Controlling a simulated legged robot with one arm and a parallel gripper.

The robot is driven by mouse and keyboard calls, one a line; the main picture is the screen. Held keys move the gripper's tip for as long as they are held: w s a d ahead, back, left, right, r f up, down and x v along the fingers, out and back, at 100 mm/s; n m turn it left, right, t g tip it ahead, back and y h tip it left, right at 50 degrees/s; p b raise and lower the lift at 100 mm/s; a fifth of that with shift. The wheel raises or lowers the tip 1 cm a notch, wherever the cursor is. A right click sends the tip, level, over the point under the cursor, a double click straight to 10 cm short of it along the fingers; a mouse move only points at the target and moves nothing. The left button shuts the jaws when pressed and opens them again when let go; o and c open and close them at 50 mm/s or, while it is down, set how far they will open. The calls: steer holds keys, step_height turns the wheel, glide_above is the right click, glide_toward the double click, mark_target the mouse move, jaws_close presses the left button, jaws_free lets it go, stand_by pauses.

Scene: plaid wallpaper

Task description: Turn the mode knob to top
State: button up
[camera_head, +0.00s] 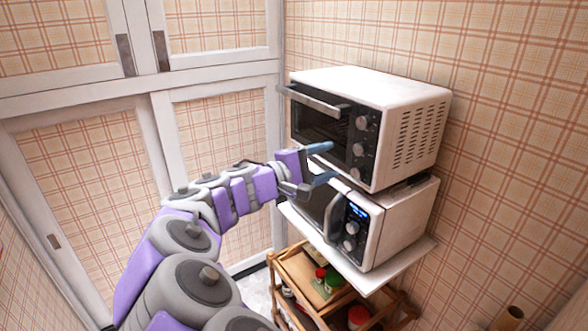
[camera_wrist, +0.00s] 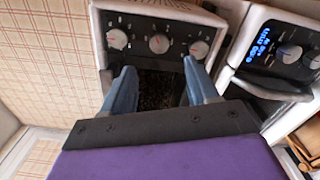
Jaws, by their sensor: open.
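The white toaster oven (camera_head: 395,88) stands on top of the microwave. Its dark front panel carries three pale round knobs in a column: top (camera_head: 362,122), middle (camera_head: 358,149) and bottom (camera_head: 355,173). In the wrist view they run as left (camera_wrist: 117,39), middle (camera_wrist: 159,43) and right (camera_wrist: 199,50). I cannot tell which is the mode knob, and the dial markings are too small to read. My gripper (camera_head: 322,163) is open and empty in front of the panel. In the wrist view its blue fingers (camera_wrist: 158,70) spread either side of the middle knob, apparently short of it.
The microwave (camera_head: 405,225), with a lit blue display and knobs, sits below on a white shelf (camera_head: 365,280). The oven's door handle (camera_head: 315,101) juts out at upper left. A wooden cart (camera_head: 300,290) with jars stands underneath. White-framed cabinet doors (camera_head: 215,90) are at left.

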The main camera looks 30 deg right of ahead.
steer(key=a, duration=0.8)
steer(key=shift+s+a+p, duration=0.15)
steer(key=shift+s+p, duration=0.1)
steer(key=shift+p, duration=0.05)
steer(key=shift+f, duration=0.1)
steer(key=s+d+f+m+g+y, duration=0.1)
steer(key=s+f+m+g+y, duration=0.1)
steer(key=s+f+y, duration=0.55)
steer(key=s+d+f+m+g+y, duration=0.15)
steer(key=s+f, duration=0.35)
steer(key=s, duration=0.5)
steer(key=s+a+f+y, duration=0.3)
steer(key=s+a+y, duration=0.1)
steer(key=s+a, duration=0.3)
steer(key=s+a+f+m+y, duration=0.1)
steer(key=s+a+f+y, duration=0.3)
steer(key=s+a, duration=0.3)
steer(key=shift+s+a+f+y, duration=0.3)
steer(key=shift+a+y, duration=0.2)
steer(key=shift+a, duration=0.7)
steer(key=shift+t, duration=0.25)
